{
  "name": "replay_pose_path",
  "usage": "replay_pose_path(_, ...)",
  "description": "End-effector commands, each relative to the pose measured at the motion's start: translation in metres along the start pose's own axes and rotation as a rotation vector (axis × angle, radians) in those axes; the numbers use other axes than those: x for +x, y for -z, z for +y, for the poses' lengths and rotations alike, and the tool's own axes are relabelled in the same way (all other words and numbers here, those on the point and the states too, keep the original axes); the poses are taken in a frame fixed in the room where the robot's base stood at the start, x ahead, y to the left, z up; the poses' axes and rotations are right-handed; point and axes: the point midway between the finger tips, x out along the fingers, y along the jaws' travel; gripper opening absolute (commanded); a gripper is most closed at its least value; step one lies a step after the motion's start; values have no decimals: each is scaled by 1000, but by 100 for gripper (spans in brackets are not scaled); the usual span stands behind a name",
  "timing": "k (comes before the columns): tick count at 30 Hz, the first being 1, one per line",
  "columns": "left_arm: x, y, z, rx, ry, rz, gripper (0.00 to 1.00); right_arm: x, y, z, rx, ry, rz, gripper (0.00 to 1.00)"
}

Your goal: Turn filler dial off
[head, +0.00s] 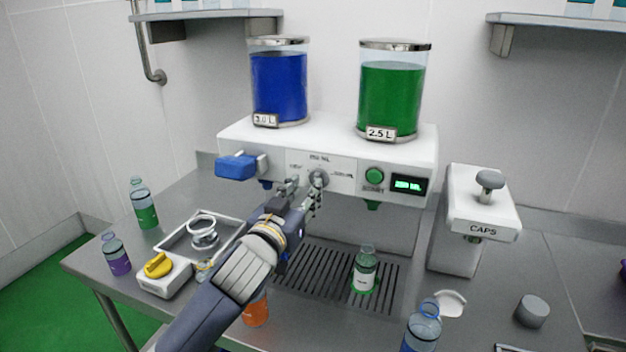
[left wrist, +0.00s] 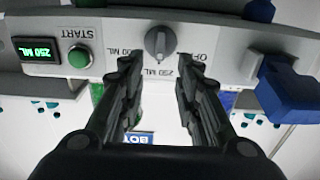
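The filler dial (head: 319,178) is a grey knob on the white filler's front panel, with OFF, 250 ML and 500 ML labels around it. In the left wrist view, which is upside down, the dial (left wrist: 160,42) has its ridge in line with the 250 ML label. The green display (left wrist: 38,51) reads 250 ML. My left gripper (head: 303,188) is open in front of the panel; in the left wrist view its fingertips (left wrist: 158,64) are on either side of the dial, apparently not touching it. My right gripper is not in view.
A blue lever (head: 237,166) sticks out left of the dial, and a green START button (head: 375,176) is to its right. A bottle (head: 365,270) stands on the drip grate below. A caps dispenser (head: 481,212) stands at right. Several bottles and a tray are at left.

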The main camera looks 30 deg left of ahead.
Motion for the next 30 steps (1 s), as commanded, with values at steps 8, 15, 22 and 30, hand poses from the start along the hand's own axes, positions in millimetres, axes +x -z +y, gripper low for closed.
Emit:
replay_pose_path(8, 41, 2, 0, 0, 1, -1, 31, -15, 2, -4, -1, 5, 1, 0)
replay_pose_path(15, 56, 1, 0, 1, 0, -1, 31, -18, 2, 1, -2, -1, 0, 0)
replay_pose_path(22, 57, 0, 0, 1, -1, 0, 31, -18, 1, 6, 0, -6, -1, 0)
replay_pose_path(30, 56, 0, 0, 1, 0, -1, 0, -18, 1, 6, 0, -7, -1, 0)
